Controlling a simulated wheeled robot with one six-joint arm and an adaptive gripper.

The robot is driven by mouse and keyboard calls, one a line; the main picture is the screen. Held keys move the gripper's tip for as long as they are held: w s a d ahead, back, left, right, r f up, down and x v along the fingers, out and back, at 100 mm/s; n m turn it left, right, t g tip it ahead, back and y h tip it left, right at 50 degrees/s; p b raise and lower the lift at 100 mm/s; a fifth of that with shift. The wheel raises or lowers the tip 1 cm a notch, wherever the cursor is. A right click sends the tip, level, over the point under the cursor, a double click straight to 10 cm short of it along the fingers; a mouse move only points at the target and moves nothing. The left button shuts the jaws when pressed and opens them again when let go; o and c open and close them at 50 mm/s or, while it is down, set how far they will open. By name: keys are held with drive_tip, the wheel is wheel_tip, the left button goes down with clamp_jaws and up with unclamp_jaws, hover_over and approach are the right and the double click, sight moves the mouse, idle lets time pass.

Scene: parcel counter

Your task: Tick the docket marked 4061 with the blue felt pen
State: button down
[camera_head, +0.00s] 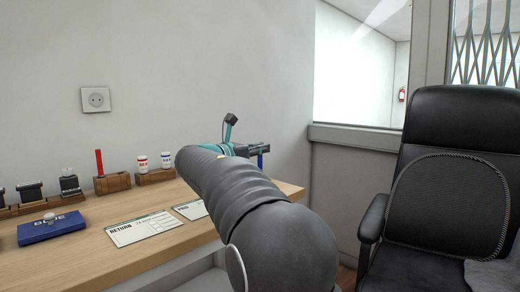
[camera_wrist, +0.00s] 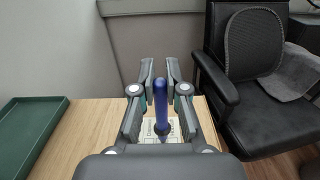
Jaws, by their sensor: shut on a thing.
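My gripper (camera_wrist: 160,78) is shut on the blue felt pen (camera_wrist: 161,100), held upright between the fingers in the wrist view. In the head view the pen (camera_head: 260,160) shows only as a short blue piece at my gripper (camera_head: 262,149), past my arm. A pale printed docket (camera_wrist: 149,127) lies below the pen in the wrist view, partly hidden by the fingers. I cannot tell whether the tip touches it. In the head view a docket headed RETURN (camera_head: 143,229) lies on the counter. Another docket (camera_head: 190,209) beside it is partly covered by my arm. I cannot read 4061 on any.
A blue ink pad (camera_head: 52,227), a stamp rack (camera_head: 38,205), a wooden block (camera_head: 113,183) with a red pen (camera_head: 99,162), and a bottle holder (camera_head: 155,177) stand on the counter (camera_head: 165,257). A green tray (camera_wrist: 28,130) is at left in the wrist view. A black chair (camera_head: 445,180) stands right.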

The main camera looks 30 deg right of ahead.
drive_tip(key=shift+w+d+f+p, duration=0.1)
drive_tip(key=shift+w+d+p, duration=0.05)
drive_tip(key=shift+w+p, duration=0.4)
idle(0.8)
wheel_tip(320, 180, up, 6)
drive_tip(key=p, duration=0.6)
drive_tip(key=shift+p, duration=0.3)
idle(0.5)
idle(0.4)
